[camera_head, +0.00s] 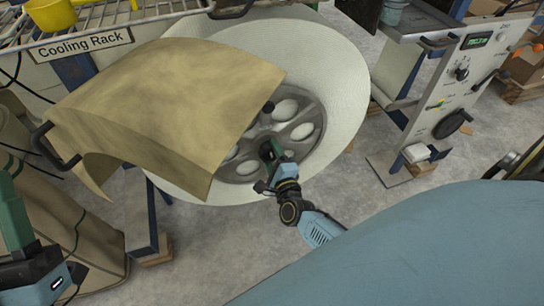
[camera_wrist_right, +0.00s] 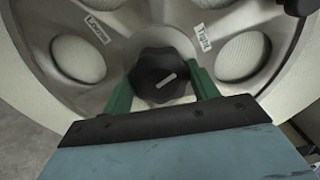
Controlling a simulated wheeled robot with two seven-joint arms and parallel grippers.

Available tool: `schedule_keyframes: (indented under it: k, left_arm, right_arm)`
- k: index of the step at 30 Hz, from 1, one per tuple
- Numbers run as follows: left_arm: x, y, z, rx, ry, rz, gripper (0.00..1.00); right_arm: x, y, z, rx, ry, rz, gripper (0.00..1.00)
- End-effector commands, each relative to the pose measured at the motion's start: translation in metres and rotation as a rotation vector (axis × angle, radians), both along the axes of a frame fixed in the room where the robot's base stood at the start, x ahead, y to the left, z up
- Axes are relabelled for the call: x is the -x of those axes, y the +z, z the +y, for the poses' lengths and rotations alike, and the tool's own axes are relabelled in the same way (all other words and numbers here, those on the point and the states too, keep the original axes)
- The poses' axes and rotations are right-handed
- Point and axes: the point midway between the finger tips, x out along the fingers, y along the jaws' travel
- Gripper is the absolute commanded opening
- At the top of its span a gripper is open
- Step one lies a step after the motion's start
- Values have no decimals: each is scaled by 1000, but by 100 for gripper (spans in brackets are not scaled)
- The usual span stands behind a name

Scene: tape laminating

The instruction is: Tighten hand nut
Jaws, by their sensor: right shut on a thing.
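The hand nut (camera_wrist_right: 160,75) is a black lobed knob with a pale line mark, at the centre of a grey spoked hub (camera_head: 307,113). My right gripper (camera_head: 272,152) reaches the hub in the head view. In the right wrist view its green fingers (camera_wrist_right: 162,92) stand on either side of the nut and are shut on it. Labels reading "Loosen" (camera_wrist_right: 97,28) and "Tight" (camera_wrist_right: 203,37) are on the hub above the nut. My left gripper (camera_head: 17,230) shows only in part at the left edge, and its fingertips are unclear.
A large white roll (camera_head: 345,75) surrounds the hub. A tan sheet (camera_head: 165,95) drapes over its left side. The cooling rack (camera_head: 150,14) is at the upper left. A control panel (camera_head: 465,85) stands at the upper right. Grey floor shows between them.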

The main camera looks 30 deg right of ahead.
Motion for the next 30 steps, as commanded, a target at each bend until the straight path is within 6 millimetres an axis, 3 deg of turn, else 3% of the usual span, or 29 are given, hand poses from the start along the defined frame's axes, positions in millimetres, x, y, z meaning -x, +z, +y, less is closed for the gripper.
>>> schedule_keyframes:
  k: [10,27,28,30]
  left_arm:
    - [8,3,2,23,0,-78,52]
    - [10,4,3,27,0,-91,52]
    - [10,4,3,27,0,-91,52]
    - [10,4,3,27,1,-92,52]
  right_arm:
    - [0,0,0,-149,0,-36,36]
    - [0,0,0,-180,0,-43,36]
    - [0,0,0,-180,0,-43,62]
    - [0,0,0,-179,0,-43,71]
